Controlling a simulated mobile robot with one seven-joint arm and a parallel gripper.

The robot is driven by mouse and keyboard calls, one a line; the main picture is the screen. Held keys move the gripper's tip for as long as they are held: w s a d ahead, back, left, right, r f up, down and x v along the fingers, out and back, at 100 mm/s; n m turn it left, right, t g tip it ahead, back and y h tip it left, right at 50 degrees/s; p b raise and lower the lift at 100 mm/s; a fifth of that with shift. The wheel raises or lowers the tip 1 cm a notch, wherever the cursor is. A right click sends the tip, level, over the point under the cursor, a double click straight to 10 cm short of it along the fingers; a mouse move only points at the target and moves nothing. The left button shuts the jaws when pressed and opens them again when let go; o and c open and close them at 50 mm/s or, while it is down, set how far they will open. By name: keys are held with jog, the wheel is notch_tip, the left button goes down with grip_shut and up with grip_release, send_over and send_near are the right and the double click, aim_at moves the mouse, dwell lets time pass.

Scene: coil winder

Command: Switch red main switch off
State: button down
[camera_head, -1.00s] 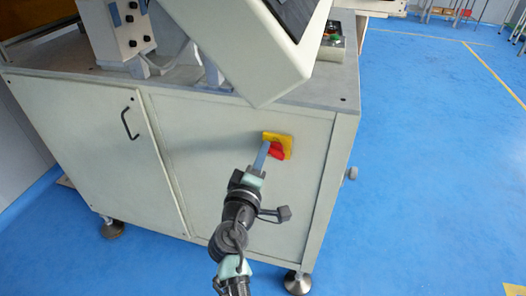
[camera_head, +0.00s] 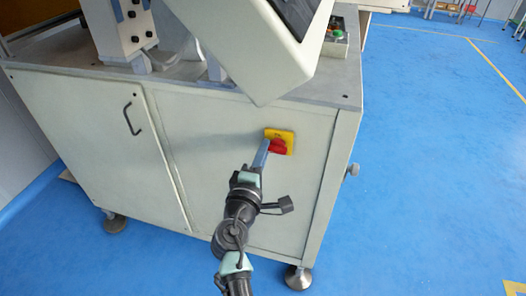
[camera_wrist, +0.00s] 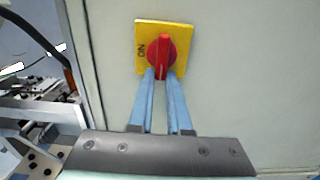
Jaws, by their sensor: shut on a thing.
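The red main switch (camera_wrist: 163,48) is a round red knob with a raised handle on a square yellow plate (camera_wrist: 146,30). The word "ON" shows on the left part of the plate. In the head view the switch (camera_head: 278,147) sits on the cabinet's front panel, at the upper right. My gripper (camera_wrist: 161,75) reaches up to it from below, with its two blue fingers on either side of the lower end of the red handle. It is shut on the handle, which stands close to upright in the wrist view. In the head view the fingers partly cover the knob's left side.
The switch is on a pale cabinet (camera_head: 215,150) with a door and black handle (camera_head: 131,119) at left. A large tilted screen housing (camera_head: 245,50) overhangs above the switch. Blue floor (camera_head: 430,150) is free to the right.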

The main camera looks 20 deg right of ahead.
jog(key=shift+s+d+f, duration=0.3)
jog(key=shift+d+f, duration=0.05)
jog(key=shift+d, duration=0.2)
jog(key=c, duration=0.9)
grip_release()
jog(key=shift+r+h, duration=0.1)
jog(key=shift+h, duration=0.2)
jog(key=shift+o, duration=0.2)
jog(key=shift+r, duration=0.1)
jog(key=shift+w+a+r, duration=0.1)
jog(key=shift+a, duration=0.2)
jog(key=p+v, duration=0.1)
jog(key=v, duration=1.2)
jog(key=shift+d+r, duration=0.1)
